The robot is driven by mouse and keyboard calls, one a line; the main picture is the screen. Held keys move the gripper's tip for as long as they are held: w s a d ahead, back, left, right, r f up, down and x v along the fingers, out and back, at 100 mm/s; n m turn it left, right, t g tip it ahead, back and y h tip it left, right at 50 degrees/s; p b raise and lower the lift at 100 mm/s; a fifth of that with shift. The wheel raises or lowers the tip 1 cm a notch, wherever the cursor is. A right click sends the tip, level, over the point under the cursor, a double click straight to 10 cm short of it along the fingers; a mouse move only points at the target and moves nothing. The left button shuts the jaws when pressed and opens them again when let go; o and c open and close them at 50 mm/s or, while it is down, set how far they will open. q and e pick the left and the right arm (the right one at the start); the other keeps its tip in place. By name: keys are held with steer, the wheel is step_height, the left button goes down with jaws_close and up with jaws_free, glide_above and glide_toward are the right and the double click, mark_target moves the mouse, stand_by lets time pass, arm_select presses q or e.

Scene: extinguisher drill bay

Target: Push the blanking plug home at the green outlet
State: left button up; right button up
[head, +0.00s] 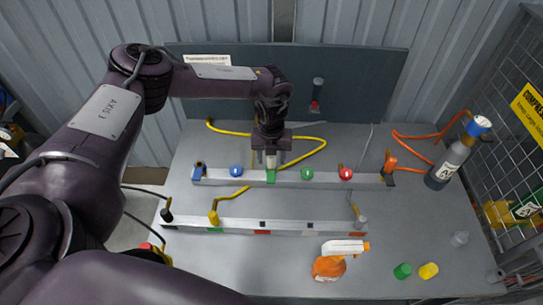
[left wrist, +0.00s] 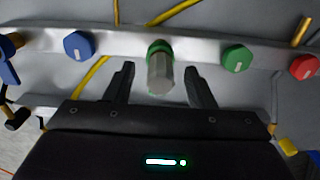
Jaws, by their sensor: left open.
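The green outlet (head: 271,178) is on the rear metal rail, below my left gripper. In the left wrist view its green ring (left wrist: 159,46) shows behind a grey blanking plug (left wrist: 160,78). The plug stands out from the ring toward the camera; how deep it sits I cannot tell. My left gripper (head: 270,158) is open, and in the left wrist view its fingers (left wrist: 160,85) stand on either side of the plug with gaps. In the head view the plug is partly hidden by the gripper. My right gripper is not in view.
On the same rail are a blue cap (head: 236,170), another green cap (head: 307,173) and a red cap (head: 346,173). A second rail (head: 290,226) lies in front. Yellow hose (head: 310,140) runs behind.

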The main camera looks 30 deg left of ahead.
arm_select(q)
step_height(320, 180, up, 7)
steer(key=shift+f+b, duration=0.1)
steer(key=shift+b, duration=1.1)
steer(key=shift+r, duration=0.5)
